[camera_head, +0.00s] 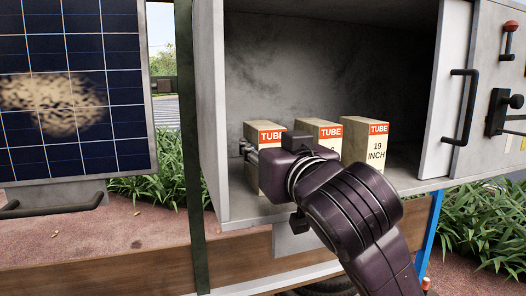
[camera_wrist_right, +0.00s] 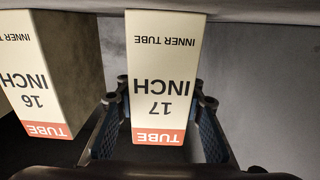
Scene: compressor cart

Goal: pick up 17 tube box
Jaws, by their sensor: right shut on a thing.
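The 17 inch tube box (camera_head: 271,135) is the leftmost of three cream boxes with red TUBE labels in the compartment. My right gripper (camera_head: 250,151) reaches it from the front, and the wrist and arm hide much of its face. In the right wrist view, the 17 inch box (camera_wrist_right: 162,80) appears upside down between the two fingers (camera_wrist_right: 160,125), which are shut on it. Whether its base touches the shelf is hidden. My left gripper is not in view.
The 16 inch box (camera_wrist_right: 45,80) stands close beside it, also seen as the middle box (camera_head: 330,131). The 19 inch box (camera_head: 376,150) is to the right. The compartment's left wall (camera_head: 209,110) is near the gripper. A door with a black handle (camera_head: 460,107) is at right.

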